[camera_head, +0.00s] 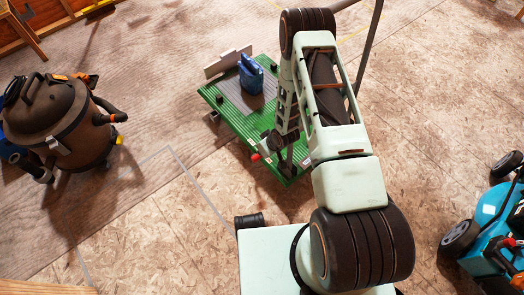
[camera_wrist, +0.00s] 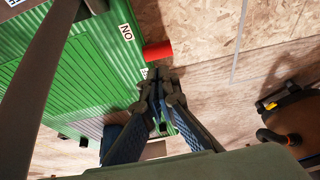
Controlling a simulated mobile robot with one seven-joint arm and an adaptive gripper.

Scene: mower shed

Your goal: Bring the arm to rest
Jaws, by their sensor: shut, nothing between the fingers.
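My arm rises from its base, bends at a high elbow and reaches down over a green ribbed bench top (camera_head: 232,120) in the head view. My gripper (camera_wrist: 160,92) shows in the wrist view with its dark fingertips together and nothing held. It is over or near the edge of the green top, which fills the upper left there (camera_wrist: 75,70). In the head view my arm hides much of the gripper. A red cylinder (camera_wrist: 158,50) sticks out at the edge near the fingertips; in the head view it is a small red end (camera_head: 256,157).
A blue object (camera_head: 250,75) stands on the grey patch of the green top. A brown shop vacuum (camera_head: 58,125) stands at left, a teal mower (camera_head: 495,225) at right. Bare board floor (camera_head: 150,240) lies between the vacuum and my base.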

